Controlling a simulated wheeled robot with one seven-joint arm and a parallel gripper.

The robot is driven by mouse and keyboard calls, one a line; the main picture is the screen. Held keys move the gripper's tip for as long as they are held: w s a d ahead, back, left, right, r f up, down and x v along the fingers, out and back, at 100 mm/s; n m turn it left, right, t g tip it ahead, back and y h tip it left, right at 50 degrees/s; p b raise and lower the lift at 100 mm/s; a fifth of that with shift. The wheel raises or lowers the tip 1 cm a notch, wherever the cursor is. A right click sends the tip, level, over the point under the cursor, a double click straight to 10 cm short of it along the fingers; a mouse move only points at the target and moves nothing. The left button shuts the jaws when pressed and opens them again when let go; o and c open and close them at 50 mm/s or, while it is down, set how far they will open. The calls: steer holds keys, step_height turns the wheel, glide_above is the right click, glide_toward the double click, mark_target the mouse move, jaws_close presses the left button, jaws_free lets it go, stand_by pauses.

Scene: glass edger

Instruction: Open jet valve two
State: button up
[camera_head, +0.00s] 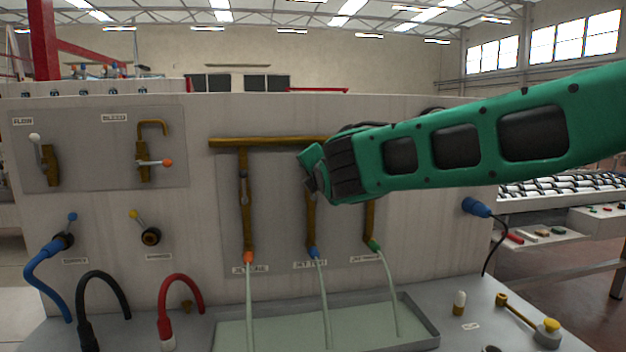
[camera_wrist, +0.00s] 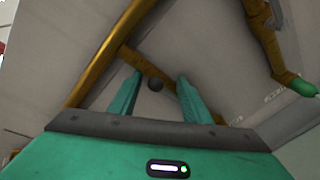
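Three brass pipes hang from a horizontal brass pipe (camera_head: 265,142) on the panel. The middle pipe (camera_head: 311,232) ends in a blue nozzle (camera_head: 314,253) above a label that is hard to read. Its upper part and valve are hidden behind my gripper in the head view. My gripper (camera_wrist: 158,98) is open in the wrist view. Its two teal fingers stand apart, with a small dark round knob (camera_wrist: 155,84) showing between them in front of a brass pipe (camera_wrist: 180,92). I cannot tell whether either finger touches the knob.
The left jet pipe (camera_head: 245,215) has an orange nozzle, the right one (camera_head: 369,222) a green nozzle. Pale streams or tubes run from all three nozzles into a grey tray (camera_head: 425,328). Lever valves (camera_head: 48,165) and coloured hoses (camera_head: 48,268) are at left.

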steer(key=v, duration=1)
steer(key=shift+s, duration=0.35)
steer(key=shift+d, duration=0.15)
steer(key=s+d+f+m+g+h, duration=0.2)
steer(key=d+f+m, duration=0.3)
steer(key=d, duration=0.5)
steer(key=s+d+f+m+g+h, duration=0.1)
steer(key=d+f+m+g+h, duration=0.1)
steer(key=d+f+m, duration=0.55)
steer(key=s+d+f+m+g+h, duration=0.1)
steer(key=s+d+f+m+g, duration=0.2)
steer(key=d, duration=0.4)
steer(key=s+d+f+m+g, duration=0.1)
steer(key=s+d+f+m, duration=0.15)
steer(key=s+d, duration=0.35)
steer(key=s+d+f+m+g+y, duration=0.1)
steer(key=s+f+m, duration=0.3)
steer(key=s, duration=0.4)
steer(key=s+d+f+m+g+y, duration=0.1)
steer(key=s+d+f+m+g, duration=0.2)
steer(key=s+m, duration=0.3)
steer(key=s+d+f+m+g, duration=0.2)
steer(key=s+f+m+g, duration=0.1)
steer(key=s, duration=0.8)
steer(key=shift+s+f+m+y, duration=0.4)
steer(key=shift+f+m, duration=0.45)
steer(key=shift+m, duration=0.15)
